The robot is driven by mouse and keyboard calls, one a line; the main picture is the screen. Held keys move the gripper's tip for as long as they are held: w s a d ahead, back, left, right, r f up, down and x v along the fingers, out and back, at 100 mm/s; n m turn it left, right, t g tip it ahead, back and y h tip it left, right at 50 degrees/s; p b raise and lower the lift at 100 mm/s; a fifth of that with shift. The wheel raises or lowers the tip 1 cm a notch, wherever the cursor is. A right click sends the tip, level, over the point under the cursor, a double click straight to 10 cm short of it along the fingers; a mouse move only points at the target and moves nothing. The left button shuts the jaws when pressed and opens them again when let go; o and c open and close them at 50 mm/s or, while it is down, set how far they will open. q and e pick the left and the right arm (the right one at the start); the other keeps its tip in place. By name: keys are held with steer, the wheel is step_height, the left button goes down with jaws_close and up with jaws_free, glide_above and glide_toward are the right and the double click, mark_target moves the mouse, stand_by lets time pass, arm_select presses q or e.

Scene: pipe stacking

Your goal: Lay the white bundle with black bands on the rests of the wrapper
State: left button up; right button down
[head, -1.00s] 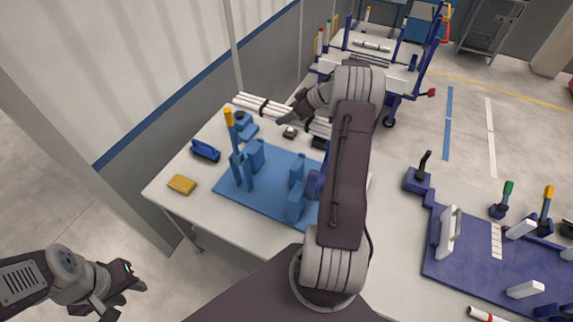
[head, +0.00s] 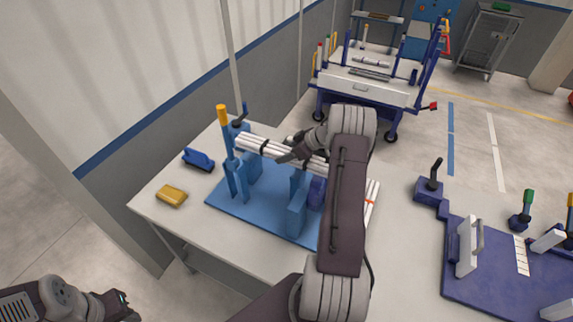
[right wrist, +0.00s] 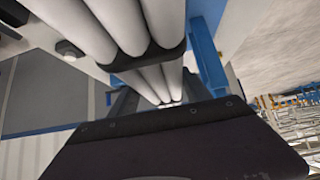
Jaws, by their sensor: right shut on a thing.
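The white bundle with black bands (head: 256,146) is several white tubes held side by side. My right gripper (head: 296,152) is shut on it near its middle and holds it roughly level over the wrapper. The wrapper is a blue base plate (head: 232,207) with upright blue rests (head: 298,208) at its left and right. The bundle's left end is near the left rests; whether it touches them I cannot tell. My arm hides its right end. In the right wrist view the tubes (right wrist: 150,25) run away from the camera, with a black band across them. My left gripper (head: 118,303) is at the lower left, away from the table.
A yellow block (head: 171,196) and a blue tool (head: 198,159) lie left of the wrapper. A yellow-topped lever (head: 222,116) rises behind the left rests. A dark blue fixture (head: 470,275) stands at right. A cart (head: 368,88) stands behind.

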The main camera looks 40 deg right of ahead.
steer(key=shift+d+f, duration=0.1)
steer(key=shift+f, duration=0.65)
step_height(320, 180, down, 2)
steer(key=shift+s+f, duration=0.1)
steer(key=shift+f, duration=0.45)
steer(key=shift+c, duration=2.4)
jaws_free()
